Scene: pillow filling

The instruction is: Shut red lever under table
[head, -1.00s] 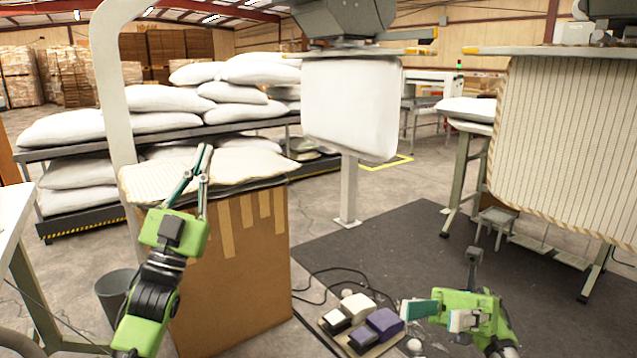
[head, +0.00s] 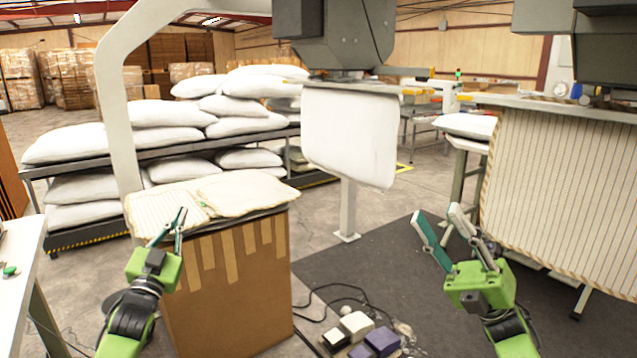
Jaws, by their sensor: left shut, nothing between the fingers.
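I cannot make out a red lever in this view. A white table (head: 20,245) shows in part at the left edge. My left gripper (head: 181,213) is shut and empty, in front of the cardboard box. My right gripper (head: 437,212) points up with its fingers apart, empty, over the dark mat and left of the striped cloth.
A cardboard box (head: 235,290) with folded fabric (head: 235,192) on top stands front left. Pedals (head: 375,342) lie on the floor with a black cable. A machine (head: 345,40) with a white pillowcase (head: 350,135) stands mid-back. A rack of white pillows (head: 215,125) stands behind. The dark mat (head: 350,270) has clear room.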

